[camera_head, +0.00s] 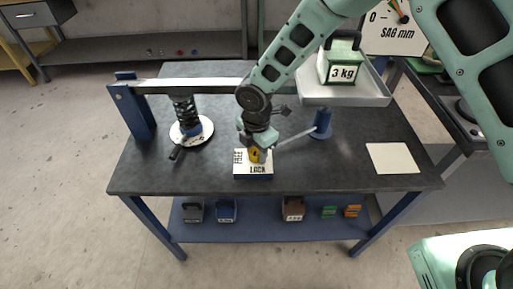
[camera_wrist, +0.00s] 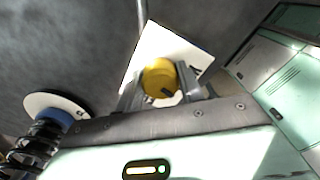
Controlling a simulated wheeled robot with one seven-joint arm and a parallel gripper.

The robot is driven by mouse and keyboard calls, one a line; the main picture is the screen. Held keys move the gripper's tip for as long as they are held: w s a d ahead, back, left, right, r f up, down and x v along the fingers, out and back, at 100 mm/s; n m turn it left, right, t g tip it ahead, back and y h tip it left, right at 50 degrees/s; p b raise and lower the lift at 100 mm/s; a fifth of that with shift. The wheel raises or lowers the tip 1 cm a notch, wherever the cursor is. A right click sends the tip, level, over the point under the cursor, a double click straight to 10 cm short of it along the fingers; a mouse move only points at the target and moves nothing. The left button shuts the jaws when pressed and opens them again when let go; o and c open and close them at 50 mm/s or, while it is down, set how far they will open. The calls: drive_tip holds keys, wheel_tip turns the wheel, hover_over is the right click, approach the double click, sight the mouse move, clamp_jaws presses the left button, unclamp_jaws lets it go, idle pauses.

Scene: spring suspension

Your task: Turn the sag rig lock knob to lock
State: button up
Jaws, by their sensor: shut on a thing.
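The lock knob is yellow (camera_wrist: 160,78) with a dark mark on its face. It sits on a white-topped block (camera_head: 253,171) lettered "LOCK" at the front and "FREE" on the left side, on the dark table. My gripper (camera_wrist: 166,91) is shut on the knob, one finger on each side of it in the wrist view. In the head view my gripper (camera_head: 257,150) comes down from above and hides much of the knob. I cannot tell exactly which label the knob points to.
A spring on a white disc (camera_head: 191,131) stands at the left under a long beam (camera_head: 190,86). A tray (camera_head: 345,95) with a green 3 kg weight (camera_head: 341,65) hangs at the right, close to my arm. A blue post (camera_head: 321,124) stands right of the block. A blank pale sheet (camera_head: 392,158) lies at the right.

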sight(256, 150)
drive_tip(key=shift+n+p, duration=0.45)
drive_tip(key=shift+n, duration=1.05)
drive_tip(key=o, duration=1)
wheel_tip(256, 150, up, 18)
drive_tip(key=shift+f+b, duration=0.25)
drive_tip(key=shift+b, duration=0.45)
drive_tip(key=s+d+r+m, duration=0.1)
drive_tip(key=s+d+m, duration=0.3)
drive_tip(key=s+m, duration=0.3)
drive_tip(key=s+d+r+m, duration=0.2)
drive_tip(key=s+d+m, duration=0.2)
drive_tip(key=s+m, duration=0.3)
drive_tip(key=s+d+r+m, duration=0.2)
drive_tip(key=s+d+m, duration=0.2)
drive_tip(key=s+m, duration=0.3)
drive_tip(key=shift+s+r+y, duration=0.2)
drive_tip(key=shift+s+y, duration=0.1)
drive_tip(key=shift+s, duration=1.4)
